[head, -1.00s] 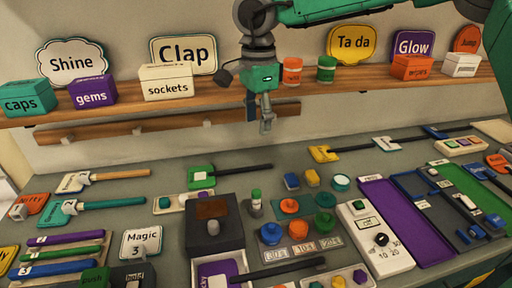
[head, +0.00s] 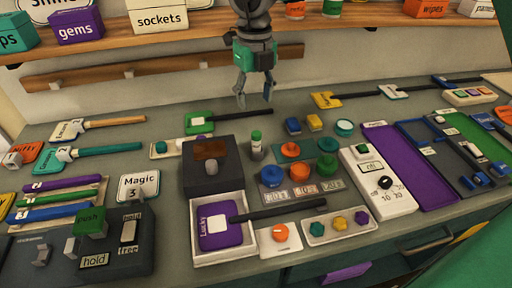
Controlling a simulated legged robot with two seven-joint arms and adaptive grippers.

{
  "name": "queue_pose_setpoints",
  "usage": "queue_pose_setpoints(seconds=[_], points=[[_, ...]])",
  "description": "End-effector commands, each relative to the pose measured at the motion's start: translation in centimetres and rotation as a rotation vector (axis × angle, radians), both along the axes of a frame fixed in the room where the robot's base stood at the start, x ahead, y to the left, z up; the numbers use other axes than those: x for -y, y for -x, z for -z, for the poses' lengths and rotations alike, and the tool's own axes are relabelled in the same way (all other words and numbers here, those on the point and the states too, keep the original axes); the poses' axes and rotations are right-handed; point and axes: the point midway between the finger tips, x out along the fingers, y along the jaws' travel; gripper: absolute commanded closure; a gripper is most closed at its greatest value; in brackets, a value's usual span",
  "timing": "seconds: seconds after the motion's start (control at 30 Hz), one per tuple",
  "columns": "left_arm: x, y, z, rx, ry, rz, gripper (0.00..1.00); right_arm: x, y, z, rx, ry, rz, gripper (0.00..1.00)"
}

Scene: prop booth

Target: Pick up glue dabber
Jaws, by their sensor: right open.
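A small grey bottle with a green cap (head: 256,144), which looks like the glue dabber, stands upright on the grey counter. It is just right of a dark box with a brown window. My right gripper (head: 254,104) hangs from the top middle of the head view, fingers pointing down. It is open and empty, above and behind the bottle in the picture, and apart from it. My left gripper is not in view.
The dark box (head: 213,180) stands left of the bottle. Blue, orange and green round knobs (head: 290,149) crowd its right side. A white tray (head: 222,257) with a purple card is in front. A wooden shelf (head: 180,43) runs behind.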

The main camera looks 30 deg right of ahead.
Motion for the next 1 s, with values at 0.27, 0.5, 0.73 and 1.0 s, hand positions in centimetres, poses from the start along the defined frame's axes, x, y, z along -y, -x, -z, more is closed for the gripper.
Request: queue_pose_setpoints(seconds=[0.27,0.5,0.73,1.0], points=[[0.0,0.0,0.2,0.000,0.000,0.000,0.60,0.0,0.1,3.0,-0.005,0.001,0.048,0.56],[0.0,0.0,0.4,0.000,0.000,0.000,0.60,0.0,0.1,7.5,-0.003,0.001,0.047,0.56],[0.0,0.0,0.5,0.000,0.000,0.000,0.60,0.0,0.1,9.1,0.000,0.000,0.046,0.56],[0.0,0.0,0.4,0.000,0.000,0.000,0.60,0.3,0.1,13.0,-0.003,0.001,0.045,0.56]])
